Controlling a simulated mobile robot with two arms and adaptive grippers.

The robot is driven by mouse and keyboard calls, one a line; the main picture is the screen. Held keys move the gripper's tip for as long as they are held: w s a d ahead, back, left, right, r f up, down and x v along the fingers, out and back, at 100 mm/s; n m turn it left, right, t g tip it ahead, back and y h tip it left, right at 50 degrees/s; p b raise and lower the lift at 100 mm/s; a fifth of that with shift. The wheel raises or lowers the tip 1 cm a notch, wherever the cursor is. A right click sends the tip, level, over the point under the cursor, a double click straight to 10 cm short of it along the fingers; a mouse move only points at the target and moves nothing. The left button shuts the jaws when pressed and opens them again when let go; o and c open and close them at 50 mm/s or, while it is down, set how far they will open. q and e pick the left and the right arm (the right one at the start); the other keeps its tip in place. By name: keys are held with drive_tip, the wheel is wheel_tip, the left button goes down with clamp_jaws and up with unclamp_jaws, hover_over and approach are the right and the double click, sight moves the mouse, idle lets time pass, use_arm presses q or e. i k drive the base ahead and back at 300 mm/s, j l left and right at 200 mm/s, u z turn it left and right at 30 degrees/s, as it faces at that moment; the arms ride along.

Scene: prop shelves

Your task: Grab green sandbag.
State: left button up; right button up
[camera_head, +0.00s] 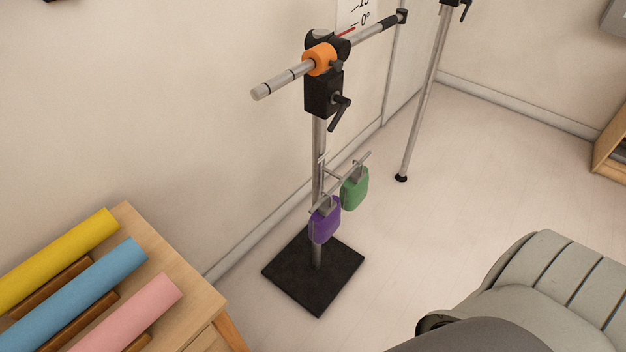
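The green sandbag (355,189) hangs from a thin horizontal bar on a metal stand (318,140), on the right part of that bar. A purple sandbag (325,222) hangs on the same bar, nearer and lower left in the picture. The two bags are close together, and the green one looks clear of the purple one. Neither my left nor my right gripper is in view.
The stand has a black square base (290,272) and an upper crossbar with an orange ring (321,58). A wooden table (196,290) with yellow, blue and pink rolls stands at lower left. Floor between is clear.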

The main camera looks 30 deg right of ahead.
sight(353, 190)
drive_tip(key=l+u, duration=0.2)
drive_tip(key=l, duration=0.25)
drive_tip(key=l+u, duration=0.25)
drive_tip(key=l, duration=0.15)
drive_tip(key=k+l+u, duration=0.2)
drive_tip(key=l, duration=0.2)
drive_tip(key=l+u, duration=0.2)
drive_tip(key=l, duration=0.2)
drive_tip(key=k+l+u, duration=0.2)
drive_tip(key=l, duration=0.2)
